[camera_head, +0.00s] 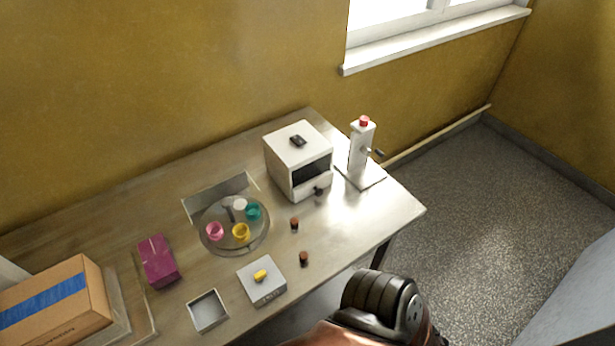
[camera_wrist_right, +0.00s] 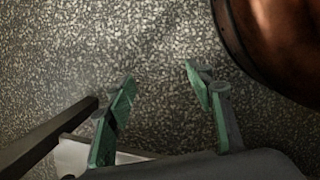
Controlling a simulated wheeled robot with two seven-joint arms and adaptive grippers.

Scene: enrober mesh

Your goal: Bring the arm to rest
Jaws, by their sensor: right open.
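My right arm shows at the bottom of the head view, in front of the table (camera_head: 350,238) near its right end. Its gripper is out of the head view. In the right wrist view my right gripper (camera_wrist_right: 158,90) has its two green-padded fingers apart, with nothing between them. Speckled floor (camera_wrist_right: 150,45) lies beyond the fingertips. My left gripper is in neither view.
On the table are a white oven-like box (camera_head: 285,165), a white stand with a red top (camera_head: 360,150), a round tray (camera_head: 228,248) with several coloured cups, a yellow-topped grey block (camera_head: 262,290), a magenta box (camera_head: 158,262) and a cardboard box (camera_head: 60,305). Floor at right (camera_head: 450,220) is clear.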

